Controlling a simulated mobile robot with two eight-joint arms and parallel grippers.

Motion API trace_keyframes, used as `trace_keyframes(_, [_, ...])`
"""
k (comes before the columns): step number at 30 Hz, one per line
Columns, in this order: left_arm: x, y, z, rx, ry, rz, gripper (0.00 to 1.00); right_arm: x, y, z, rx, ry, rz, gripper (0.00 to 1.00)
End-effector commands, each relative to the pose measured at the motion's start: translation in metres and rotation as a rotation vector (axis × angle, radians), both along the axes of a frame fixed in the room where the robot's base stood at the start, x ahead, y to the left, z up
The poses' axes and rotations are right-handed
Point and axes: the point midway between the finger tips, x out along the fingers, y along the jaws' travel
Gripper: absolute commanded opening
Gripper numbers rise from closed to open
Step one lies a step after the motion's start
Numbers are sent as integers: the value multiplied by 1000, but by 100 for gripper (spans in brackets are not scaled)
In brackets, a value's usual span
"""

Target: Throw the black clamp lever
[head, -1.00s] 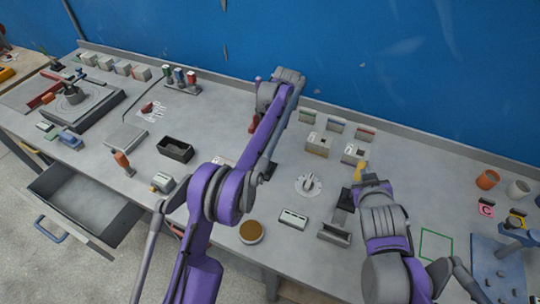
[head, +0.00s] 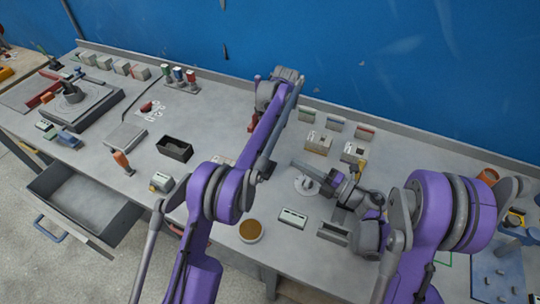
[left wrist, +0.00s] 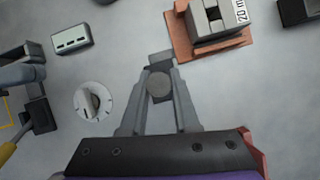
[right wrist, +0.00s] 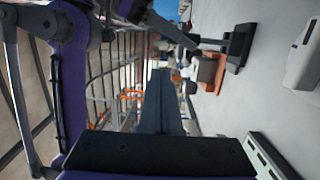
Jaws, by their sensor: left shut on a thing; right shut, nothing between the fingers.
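I cannot make out the black clamp lever with certainty. A black part (left wrist: 40,117) shows at the left of the left wrist view, close to my right gripper; whether it is the lever is unclear. In the head view, my right gripper (head: 299,166) is shut and empty above the white dial (head: 303,187); the dial also shows in the left wrist view (left wrist: 92,101). My left gripper (left wrist: 160,72) is shut on a round grey piece (left wrist: 160,86). In the head view the left fingertips are mostly hidden by my left arm.
A grey trough-like block (head: 333,233) sits below my right wrist. A small grey box (head: 293,218) and a round brown-topped tin (head: 251,231) stand near the front edge. A brown base (left wrist: 181,36) with a grey block is near my left gripper. An open black box (head: 175,149) stands left.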

Motion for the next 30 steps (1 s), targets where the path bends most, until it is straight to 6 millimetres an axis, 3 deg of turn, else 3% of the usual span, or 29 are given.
trace_keyframes(3, [0, 0, 0, 0, 0, 1, 0, -13, 5, -24, -51, 2, 79, 0])
trace_keyframes(10, [0, 0, 0, 0, 0, 1, 0, -15, 21, -34, -74, 5, 122, 0])
trace_keyframes(23, [0, 0, 0, 1, 1, 0, 0, 22, 101, -33, -72, 5, 120, 0])
trace_keyframes(30, [0, 0, 0, 1, 1, 1, 0, 55, 92, -33, -73, 4, 115, 0])
